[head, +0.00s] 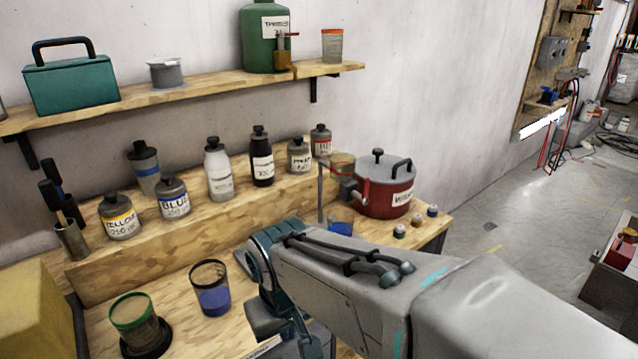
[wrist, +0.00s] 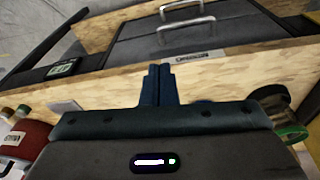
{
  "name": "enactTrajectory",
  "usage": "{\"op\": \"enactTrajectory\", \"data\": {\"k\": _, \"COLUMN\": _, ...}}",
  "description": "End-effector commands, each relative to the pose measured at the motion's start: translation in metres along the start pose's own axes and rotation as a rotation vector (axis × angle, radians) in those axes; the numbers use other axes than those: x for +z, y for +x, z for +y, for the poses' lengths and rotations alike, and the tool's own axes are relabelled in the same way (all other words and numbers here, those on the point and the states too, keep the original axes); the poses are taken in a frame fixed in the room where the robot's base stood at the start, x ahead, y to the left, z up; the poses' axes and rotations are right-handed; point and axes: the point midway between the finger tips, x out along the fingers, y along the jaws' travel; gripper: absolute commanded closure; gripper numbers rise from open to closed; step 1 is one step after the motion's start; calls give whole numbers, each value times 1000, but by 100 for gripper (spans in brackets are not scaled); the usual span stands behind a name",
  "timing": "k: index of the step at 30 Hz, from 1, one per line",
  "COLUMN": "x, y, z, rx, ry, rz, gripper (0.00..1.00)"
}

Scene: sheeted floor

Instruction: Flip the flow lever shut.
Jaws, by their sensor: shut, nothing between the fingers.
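My gripper (wrist: 158,82) is shut and empty in the wrist view, its dark fingers together over the front edge of the bench. In the head view my arm hides much of it. A red pot (head: 388,196) with a black lid knob stands at the bench's right end; it also shows at the left edge of the wrist view (wrist: 30,138). A thin red lever (head: 324,162) appears beside its left side, near a grey spout. A small cup with blue contents (head: 341,222) stands below. A green jug (head: 262,38) on the shelf has a tap with a red handle (head: 287,34). My gripper is apart from both levers.
Several labelled paint bottles (head: 219,172) stand on the raised step. A cup of blue liquid (head: 211,290) and a green-rimmed cup (head: 138,322) stand on the bench front. A yellow block (head: 40,310) is at left. Open floor (head: 500,215) lies to the right.

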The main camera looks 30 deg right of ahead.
Motion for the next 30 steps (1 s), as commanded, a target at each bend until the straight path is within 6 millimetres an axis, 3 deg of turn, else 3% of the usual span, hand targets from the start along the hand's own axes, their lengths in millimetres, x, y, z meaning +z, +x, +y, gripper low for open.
{"op": "enactTrajectory", "data": {"k": 10, "x": -14, "y": 10, "z": 64, "rx": 396, "ry": -65, "rz": -260, "gripper": 100}}
{"op": "enactTrajectory", "data": {"k": 18, "x": -59, "y": -6, "z": 111, "rx": 832, "ry": -125, "rz": -311, "gripper": 100}}
{"op": "enactTrajectory", "data": {"k": 23, "x": -100, "y": -23, "z": 123, "rx": 1106, "ry": -172, "rz": -254, "gripper": 100}}
{"op": "enactTrajectory", "data": {"k": 30, "x": -153, "y": -48, "z": 118, "rx": 1403, "ry": -234, "rz": -104, "gripper": 100}}
